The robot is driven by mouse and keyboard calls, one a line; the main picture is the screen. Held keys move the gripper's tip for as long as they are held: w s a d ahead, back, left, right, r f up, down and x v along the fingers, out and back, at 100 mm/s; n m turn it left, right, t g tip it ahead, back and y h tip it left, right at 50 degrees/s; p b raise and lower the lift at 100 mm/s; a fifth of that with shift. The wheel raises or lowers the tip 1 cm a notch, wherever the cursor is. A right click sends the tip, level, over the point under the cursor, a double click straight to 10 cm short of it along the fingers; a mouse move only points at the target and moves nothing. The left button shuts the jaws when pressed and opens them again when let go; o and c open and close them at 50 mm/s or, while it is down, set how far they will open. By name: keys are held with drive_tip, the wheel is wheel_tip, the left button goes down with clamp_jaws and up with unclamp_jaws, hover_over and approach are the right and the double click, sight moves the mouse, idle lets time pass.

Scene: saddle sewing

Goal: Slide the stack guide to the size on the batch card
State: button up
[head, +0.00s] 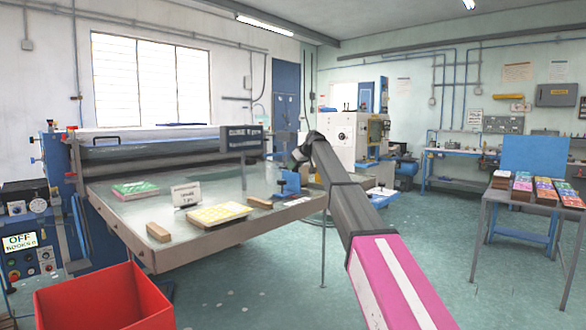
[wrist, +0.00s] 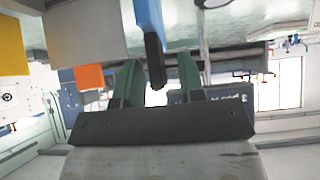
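The blue stack guide (head: 289,184) stands on the grey table (head: 225,180) near its right edge. My gripper (head: 298,158) is just above it, partly hidden by my own wrist. In the wrist view, the guide's blue bar with a dark end (wrist: 150,40) reaches between the two green fingers of my gripper (wrist: 160,72). The fingers are apart, with gaps showing on both sides of the dark end. A white card (head: 186,194), likely the batch card, stands on the table; its text is too small to read. A yellow stack (head: 219,214) lies in front of it.
Wooden blocks lie at the table's front (head: 158,232) and beside the guide (head: 259,202). Green and pink booklets (head: 135,189) lie at the left. A red bin (head: 105,300) stands in front. A display (head: 20,242) reads OFF. A side table (head: 495,190) holds several stacks.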

drive_tip(key=shift+w+a+f, duration=0.3)
drive_tip(key=shift+a+f, duration=0.15)
drive_tip(key=shift+f, duration=0.05)
drive_tip(key=shift+c, duration=0.3)
clamp_jaws()
drive_tip(key=shift+w+d, duration=1.1)
drive_tip(key=shift+w, duration=0.3)
drive_tip(key=shift+o, duration=0.3)
unclamp_jaws()
